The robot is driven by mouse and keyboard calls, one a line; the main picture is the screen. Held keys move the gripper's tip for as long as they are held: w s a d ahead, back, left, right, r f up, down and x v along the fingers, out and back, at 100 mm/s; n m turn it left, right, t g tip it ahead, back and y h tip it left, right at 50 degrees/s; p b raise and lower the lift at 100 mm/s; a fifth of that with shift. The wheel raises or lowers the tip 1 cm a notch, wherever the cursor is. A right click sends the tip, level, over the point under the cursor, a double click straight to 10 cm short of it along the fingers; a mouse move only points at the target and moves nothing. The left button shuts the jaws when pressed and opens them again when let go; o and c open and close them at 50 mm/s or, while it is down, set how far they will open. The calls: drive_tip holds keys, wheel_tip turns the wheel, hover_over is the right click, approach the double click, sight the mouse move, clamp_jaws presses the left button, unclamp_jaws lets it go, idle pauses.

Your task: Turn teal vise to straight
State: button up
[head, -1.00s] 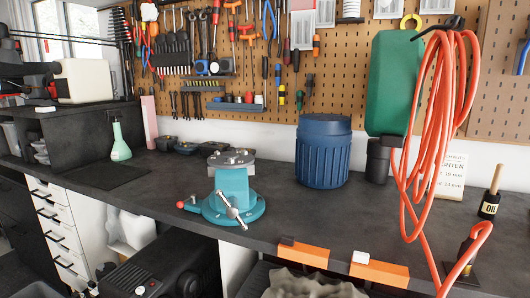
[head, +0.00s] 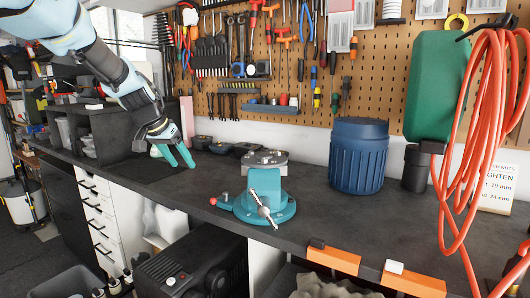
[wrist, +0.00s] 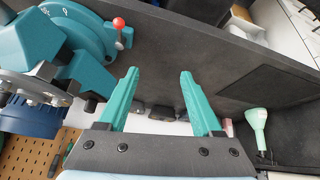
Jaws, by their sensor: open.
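The teal vise (head: 268,205) stands on the dark bench top on its round base. Its grey jaw top (head: 264,158) faces up, its silver bar handle (head: 263,208) slants across the front, and a red-tipped lever (head: 213,201) sticks out left. In the wrist view the vise (wrist: 88,30) fills the upper left, partly cut off, with the red knob (wrist: 118,22) nearby. My gripper (head: 178,158) is open and empty, over the bench to the left of the vise and apart from it. Its teal fingers (wrist: 159,74) show spread in the wrist view.
A blue ribbed bin (head: 357,157) stands behind the vise at right. Orange hose loops (head: 475,140) hang at the far right. Orange blocks (head: 334,258) sit along the front edge. A green-white flask (wrist: 257,120) is near my gripper. Bench left of the vise is mostly clear.

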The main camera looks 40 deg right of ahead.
sight(264, 149)
drive_tip(key=s+d+r+m+g+h, duration=0.1)
drive_tip(key=s+d+r+m+h, duration=0.15)
drive_tip(key=d, duration=0.75)
drive_tip(key=s+d+r+m+g+h, duration=0.1)
drive_tip(key=s+d+r+m, duration=0.25)
drive_tip(key=d, duration=0.65)
drive_tip(key=shift+n, duration=0.4)
drive_tip(key=p+x, duration=0.1)
drive_tip(key=x, duration=0.2)
drive_tip(key=p+x, duration=0.2)
drive_tip(key=x, duration=0.1)
drive_tip(key=s+p+x, duration=0.1)
drive_tip(key=x, duration=0.3)
drive_tip(key=shift+f, duration=0.1)
clamp_jaws()
